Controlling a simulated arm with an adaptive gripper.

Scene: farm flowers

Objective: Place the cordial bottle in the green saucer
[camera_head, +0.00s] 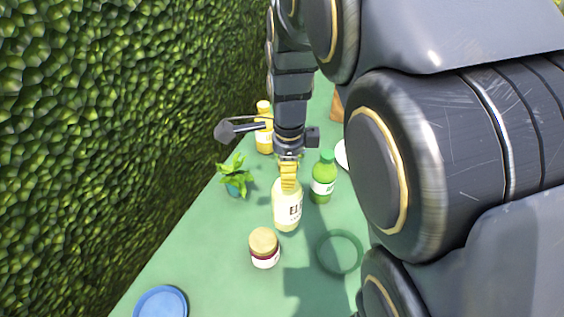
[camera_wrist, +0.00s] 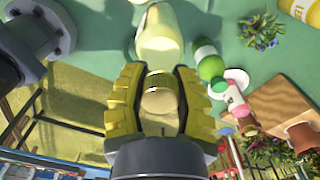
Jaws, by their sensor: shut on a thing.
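The cordial bottle (camera_head: 287,210) is pale yellow with a white label reading "EL". It is roughly upright below my gripper (camera_head: 288,172), whose yellow fingers are shut on its neck and cap. In the wrist view my gripper (camera_wrist: 160,100) has a finger on each side of the gold cap (camera_wrist: 160,98), with the bottle body (camera_wrist: 160,42) beyond it. I cannot tell whether the bottle's base touches the table. The green saucer (camera_head: 340,252) lies to the right of and nearer than the bottle, and looks empty.
A jam jar (camera_head: 264,248) stands in front of the bottle. A green bottle (camera_head: 323,178) is close at its right. A potted plant (camera_head: 236,177) and a yellow bottle (camera_head: 264,130) are farther back. A blue saucer (camera_head: 161,303) lies front left. A hedge (camera_head: 120,120) borders the green table.

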